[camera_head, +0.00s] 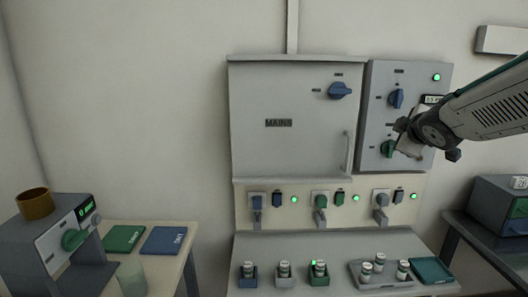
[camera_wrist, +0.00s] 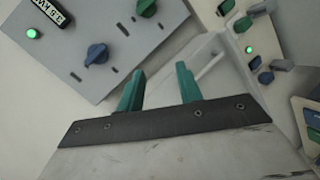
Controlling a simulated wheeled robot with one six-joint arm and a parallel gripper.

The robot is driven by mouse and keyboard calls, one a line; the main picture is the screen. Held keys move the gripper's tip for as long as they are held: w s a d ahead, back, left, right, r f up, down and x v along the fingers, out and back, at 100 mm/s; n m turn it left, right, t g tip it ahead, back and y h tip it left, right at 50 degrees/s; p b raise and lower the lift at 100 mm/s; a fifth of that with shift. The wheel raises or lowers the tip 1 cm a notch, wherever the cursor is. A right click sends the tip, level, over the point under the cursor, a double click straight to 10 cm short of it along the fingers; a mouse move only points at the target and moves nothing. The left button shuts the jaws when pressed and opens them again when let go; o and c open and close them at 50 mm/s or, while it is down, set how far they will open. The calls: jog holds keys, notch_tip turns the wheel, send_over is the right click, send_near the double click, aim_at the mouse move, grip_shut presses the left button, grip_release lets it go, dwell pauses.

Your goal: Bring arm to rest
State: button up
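My gripper (camera_head: 407,143) is at the end of my arm, which reaches in from the right in the head view. It is in front of the lower right part of the grey control panel (camera_head: 377,75). In the wrist view, its two green fingers (camera_wrist: 160,88) stand apart with nothing between them. The panel's blue knob (camera_wrist: 96,54) and green knob (camera_wrist: 146,8) lie beyond the fingers, clear of them. The green knob (camera_head: 388,148) is just left of the gripper in the head view.
A MAINS cabinet (camera_head: 290,150) with a blue knob (camera_head: 340,90) and handle is left of the panel. Plugged sockets (camera_head: 320,203) sit below. A shelf (camera_head: 300,250) holds several small jars. A grinder-like machine (camera_head: 50,240) stands left and a grey box (camera_head: 497,205) right.

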jog(key=s+d+f+m+g+h, duration=0.1)
jog(key=s+f+m+g, duration=0.15)
jog(key=s, duration=0.25)
jog(key=s+f+m+g+h, duration=0.1)
jog(key=s+f+m+g, duration=0.15)
jog(key=s, duration=0.25)
jog(key=s+a+f+m+g+y, duration=0.1)
jog(key=s+a+f+m+g, duration=0.1)
jog(key=s, duration=0.7)
jog(key=s+a+f+m+g+y, duration=0.1)
jog(key=s+a+f+m+g, duration=0.1)
jog(key=s+a, duration=0.3)
jog(key=s+a+f+m+g+y, duration=0.2)
jog(key=s+a+f+g, duration=0.1)
jog(key=s, duration=1.1)
jog(key=shift+a+f, duration=0.2)
jog(key=shift+a, duration=0.3)
